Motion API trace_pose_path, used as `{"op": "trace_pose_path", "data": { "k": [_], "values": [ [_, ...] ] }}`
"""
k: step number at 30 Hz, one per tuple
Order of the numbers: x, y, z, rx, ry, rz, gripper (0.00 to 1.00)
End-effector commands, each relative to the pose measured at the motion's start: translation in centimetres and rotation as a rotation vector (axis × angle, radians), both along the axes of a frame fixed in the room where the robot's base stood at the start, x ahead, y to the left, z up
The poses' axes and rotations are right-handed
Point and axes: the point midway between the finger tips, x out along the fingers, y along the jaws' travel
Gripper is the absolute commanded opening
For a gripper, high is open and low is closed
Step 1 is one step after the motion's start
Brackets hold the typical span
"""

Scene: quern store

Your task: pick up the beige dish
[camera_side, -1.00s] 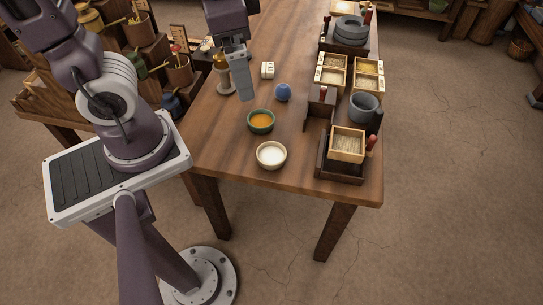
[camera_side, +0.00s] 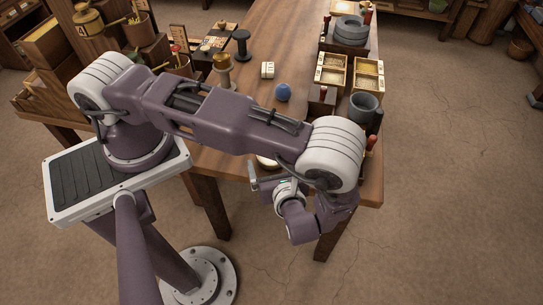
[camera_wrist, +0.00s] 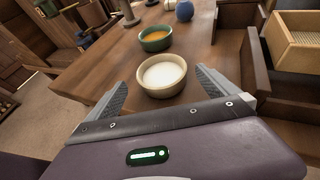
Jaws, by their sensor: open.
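The beige dish (camera_wrist: 162,76) is a round bowl with white contents, upright on the wooden table in the wrist view. My gripper (camera_wrist: 162,88) is open, and the dish shows ahead of it, between the lines of its two fingers. I cannot tell how far apart the fingertips and the dish are. In the side view my arm hides most of the dish; a pale sliver of it (camera_side: 266,163) shows by my gripper (camera_side: 253,178), which is low at the table's front edge.
A green bowl with orange contents (camera_wrist: 155,38) stands just behind the dish. A blue round object (camera_side: 282,92) is farther back. Dark wooden holders with a beige tray (camera_wrist: 297,42) stand close on the right. Table (camera_wrist: 100,70) to the left is clear.

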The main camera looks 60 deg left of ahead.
Motion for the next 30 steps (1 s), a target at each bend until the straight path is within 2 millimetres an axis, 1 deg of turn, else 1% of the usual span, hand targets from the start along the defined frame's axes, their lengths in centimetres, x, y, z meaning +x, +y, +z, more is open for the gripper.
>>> {"op": "trace_pose_path", "data": {
  "k": [3, 6, 9, 14, 17, 18, 20, 21, 25, 30],
  "values": [
    [1.1, 2.2, -0.3, 0.001, 0.000, 0.006, 0.99],
    [1.5, 3.5, -0.9, 0.001, 0.001, 0.005, 0.99],
    [1.8, 4.0, -1.2, -0.002, 0.000, 0.004, 0.99],
    [1.8, 4.0, -1.1, -0.003, -0.001, 0.003, 0.99],
    [1.8, 4.0, -1.1, -0.002, -0.001, 0.004, 0.81],
    [1.8, 4.0, -1.1, -0.002, -0.001, 0.004, 0.73],
    [1.8, 4.0, -1.1, -0.002, -0.001, 0.004, 0.61],
    [1.8, 3.9, -1.1, -0.002, -0.001, 0.004, 0.54],
    [1.8, 3.9, -1.1, -0.002, -0.001, 0.004, 0.28],
    [1.8, 3.9, -1.1, -0.002, -0.002, 0.004, 0.27]
  ]
}}
